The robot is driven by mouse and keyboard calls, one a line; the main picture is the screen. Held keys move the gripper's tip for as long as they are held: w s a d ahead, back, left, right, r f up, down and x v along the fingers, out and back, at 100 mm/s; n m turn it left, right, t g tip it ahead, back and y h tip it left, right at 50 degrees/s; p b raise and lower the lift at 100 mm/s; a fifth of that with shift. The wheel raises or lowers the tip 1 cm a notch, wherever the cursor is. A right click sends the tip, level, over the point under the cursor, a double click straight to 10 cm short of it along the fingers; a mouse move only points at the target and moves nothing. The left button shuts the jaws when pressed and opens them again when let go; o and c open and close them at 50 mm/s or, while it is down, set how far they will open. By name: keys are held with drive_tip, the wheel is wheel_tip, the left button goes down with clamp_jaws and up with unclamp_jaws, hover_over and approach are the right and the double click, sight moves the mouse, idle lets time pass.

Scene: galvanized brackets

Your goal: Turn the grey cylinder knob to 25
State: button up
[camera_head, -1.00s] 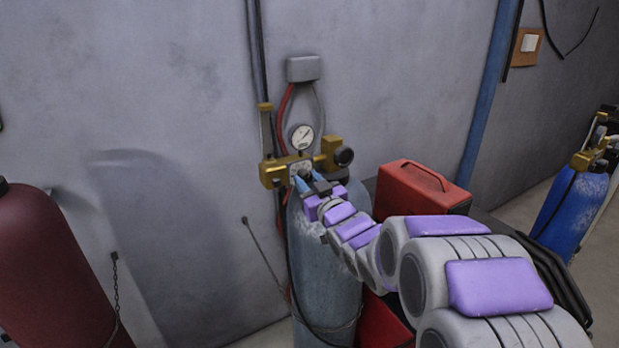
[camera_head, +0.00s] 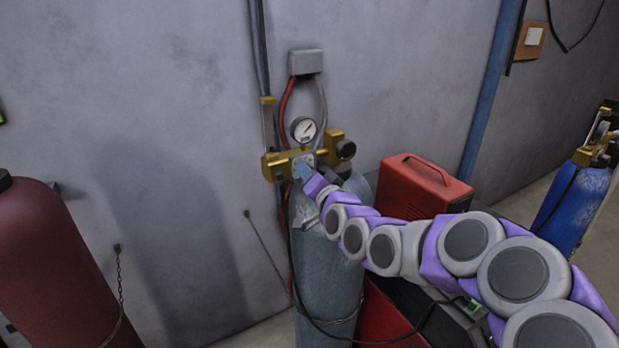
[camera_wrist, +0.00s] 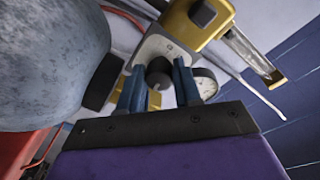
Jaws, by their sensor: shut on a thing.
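The grey cylinder knob (camera_wrist: 159,74) sits on a pale plate (camera_wrist: 163,48) with small markings, on the brass regulator (camera_head: 275,166). In the wrist view my gripper (camera_wrist: 158,66) has one blue finger on each side of the knob and is shut on it. In the head view my gripper (camera_head: 304,169) is at the front of the regulator and hides the knob. I cannot read the scale or the knob's setting.
A round gauge (camera_head: 304,129) stands just above the regulator. A black knob (camera_head: 346,149) is at its right end. The grey gas cylinder (camera_head: 325,265) is below, a red box (camera_head: 425,187) to the right, a maroon cylinder (camera_head: 48,260) at left.

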drive_tip(key=shift+r+m+b, duration=0.2)
drive_tip(key=shift+m+b, duration=0.25)
drive_tip(key=shift+m, duration=1.35)
drive_tip(key=o, duration=1)
drive_tip(key=shift+w+f, duration=0.2)
drive_tip(key=shift+w, duration=0.05)
drive_tip(key=shift+o, duration=0.2)
drive_tip(key=shift+s, duration=0.15)
drive_tip(key=b+v, duration=0.3)
drive_tip(key=v, duration=1.4)
drive_tip(key=shift+r, duration=0.25)
